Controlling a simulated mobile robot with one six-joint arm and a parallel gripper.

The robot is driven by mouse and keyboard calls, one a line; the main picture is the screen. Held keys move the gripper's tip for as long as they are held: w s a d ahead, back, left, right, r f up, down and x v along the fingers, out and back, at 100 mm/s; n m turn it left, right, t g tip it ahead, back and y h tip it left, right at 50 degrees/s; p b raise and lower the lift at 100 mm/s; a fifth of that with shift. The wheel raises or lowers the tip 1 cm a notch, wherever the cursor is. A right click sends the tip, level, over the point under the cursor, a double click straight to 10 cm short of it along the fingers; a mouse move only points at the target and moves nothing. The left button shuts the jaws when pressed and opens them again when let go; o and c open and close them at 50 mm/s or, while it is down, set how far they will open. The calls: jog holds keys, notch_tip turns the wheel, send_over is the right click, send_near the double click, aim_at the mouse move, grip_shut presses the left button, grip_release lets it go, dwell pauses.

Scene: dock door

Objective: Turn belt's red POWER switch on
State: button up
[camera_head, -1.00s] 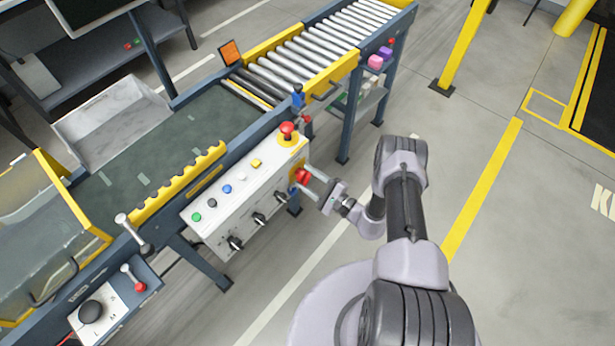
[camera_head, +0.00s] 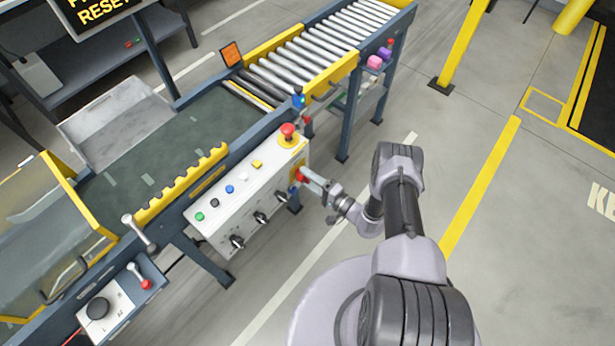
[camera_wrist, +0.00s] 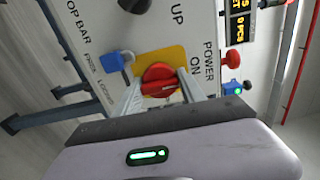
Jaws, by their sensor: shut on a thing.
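The red POWER switch (camera_wrist: 158,76) sits on a yellow plate (camera_wrist: 178,56) on the end face of the white control box (camera_head: 230,205). In the wrist view its ridge lies nearly level, towards the POWER ON lettering (camera_wrist: 202,64) at the right. My gripper (camera_wrist: 160,88) is shut on the switch, one finger on each side. In the head view my gripper (camera_head: 304,176) reaches the box end from the right and mostly hides the switch. A display (camera_head: 95,12) at the top left is lit with yellow text ending in RESET.
A red mushroom button (camera_head: 288,131) stands on the box top near my gripper. A blue padlock-like part (camera_wrist: 116,62) hangs beside the switch. A blue box with a lit green light (camera_wrist: 233,88) is at the right. Open floor (camera_head: 480,250) lies right of the conveyor.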

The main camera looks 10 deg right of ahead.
dwell(0.4)
jog(key=o, duration=1.4)
jog(key=shift+c, duration=0.2)
jog(key=p+v, duration=0.3)
jog(key=v, duration=1.4)
jog(key=shift+s+d, duration=0.15)
jog(key=shift+s, duration=0.05)
